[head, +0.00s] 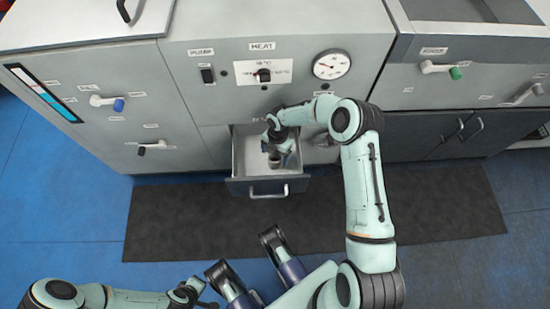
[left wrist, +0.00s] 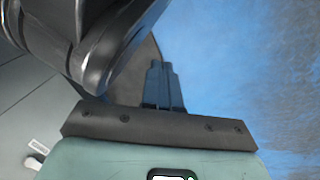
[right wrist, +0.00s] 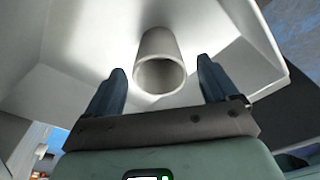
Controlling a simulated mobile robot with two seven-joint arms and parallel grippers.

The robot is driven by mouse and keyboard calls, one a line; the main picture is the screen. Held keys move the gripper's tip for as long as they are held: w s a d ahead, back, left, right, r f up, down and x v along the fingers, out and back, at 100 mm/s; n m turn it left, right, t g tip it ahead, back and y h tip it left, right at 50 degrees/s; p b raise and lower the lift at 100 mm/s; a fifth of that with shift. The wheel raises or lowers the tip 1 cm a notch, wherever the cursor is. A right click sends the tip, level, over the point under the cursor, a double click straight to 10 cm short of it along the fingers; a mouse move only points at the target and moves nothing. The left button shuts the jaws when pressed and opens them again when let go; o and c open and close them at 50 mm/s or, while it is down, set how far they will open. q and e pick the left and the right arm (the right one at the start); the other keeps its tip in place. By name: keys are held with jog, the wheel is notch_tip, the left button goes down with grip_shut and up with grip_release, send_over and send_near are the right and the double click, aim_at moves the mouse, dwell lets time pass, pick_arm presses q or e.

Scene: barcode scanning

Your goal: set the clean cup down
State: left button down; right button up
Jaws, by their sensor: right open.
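A light grey cup (right wrist: 160,62) stands in the open drawer (head: 238,160). In the right wrist view its round open mouth faces the camera. In the head view the cup (head: 274,161) shows small, just below my right gripper (head: 279,154). In the right wrist view my right gripper (right wrist: 161,68) is open, one finger to each side of the cup with gaps between, and it holds nothing. My left gripper (head: 206,303) is far from the drawer, low in the head view. In the left wrist view the left gripper (left wrist: 161,66) has its fingers together and empty.
The drawer's walls stand close around the right gripper. Above it is a grey cabinet front with a heat switch (head: 263,75), a round gauge (head: 331,64) and several valve handles. A dark mat (head: 165,220) lies on the blue floor (head: 60,210).

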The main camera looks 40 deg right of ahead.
pick_arm(q)
jog(key=shift+t, duration=0.7)
jog(key=w+r, duration=0.1)
jog(key=w+r+p, duration=0.1)
jog(key=w+r, duration=0.1)
jog(key=shift+w+d+r, duration=0.15)
jog(key=shift+w+d, duration=0.15)
jog(key=shift+w, duration=0.05)
pick_arm(e)
notch_tip(320, 180, up, 8)
jog(key=shift+w+d+f, duration=0.15)
jog(key=shift+d+f, duration=0.1)
jog(key=shift+d, duration=0.2)
pick_arm(q)
jog(key=shift+p, duration=0.3)
